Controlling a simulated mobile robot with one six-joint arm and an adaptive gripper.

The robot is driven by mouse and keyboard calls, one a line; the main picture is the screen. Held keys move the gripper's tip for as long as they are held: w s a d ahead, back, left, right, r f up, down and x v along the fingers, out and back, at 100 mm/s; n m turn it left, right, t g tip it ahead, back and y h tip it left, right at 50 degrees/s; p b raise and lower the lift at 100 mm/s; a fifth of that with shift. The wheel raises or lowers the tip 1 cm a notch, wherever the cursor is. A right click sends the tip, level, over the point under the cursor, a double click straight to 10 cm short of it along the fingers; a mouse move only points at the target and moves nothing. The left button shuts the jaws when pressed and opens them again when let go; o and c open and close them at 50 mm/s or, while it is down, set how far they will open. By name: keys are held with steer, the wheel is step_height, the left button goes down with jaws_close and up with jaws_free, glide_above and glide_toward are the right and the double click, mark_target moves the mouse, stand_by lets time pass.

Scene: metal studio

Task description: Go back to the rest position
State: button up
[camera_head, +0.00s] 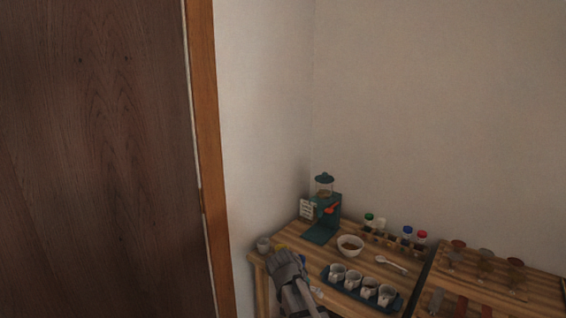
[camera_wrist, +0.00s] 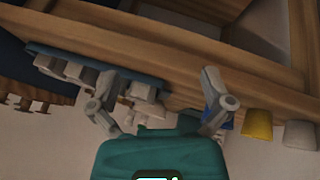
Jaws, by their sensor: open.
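My gripper (camera_head: 287,264) is over the left front part of the wooden table (camera_head: 290,236) in the head view. In the wrist view its two fingers (camera_wrist: 160,82) stand wide apart, with nothing held between them. The dark blue tray (camera_head: 345,288) with white cups lies to its right in the head view. The tray also shows in the wrist view (camera_wrist: 95,62), behind the left finger.
A yellow cup (camera_wrist: 257,125) and a pale cup (camera_wrist: 300,134) stand near the right finger. A teal grinder (camera_head: 326,208), a bowl (camera_head: 350,246) and a spoon (camera_head: 390,263) are farther back. A dark door (camera_head: 95,150) is at left.

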steer(key=s+d+f+n+g+y+b, duration=0.25)
steer(key=s+d+f, duration=0.2)
steer(key=s, duration=0.35)
steer(key=s+d+f+n+g+y+b, duration=0.1)
steer(key=s+d+f+n+y+b, duration=0.3)
steer(key=s, duration=0.4)
step_height(320, 180, up, 20)
steer(key=m+h+p, duration=0.1)
steer(key=p, duration=2)
steer(key=shift+w+d+r+p, duration=0.15)
steer(key=shift+d+p, duration=0.1)
steer(key=shift+p, duration=0.15)
steer(key=shift+m, duration=0.25)
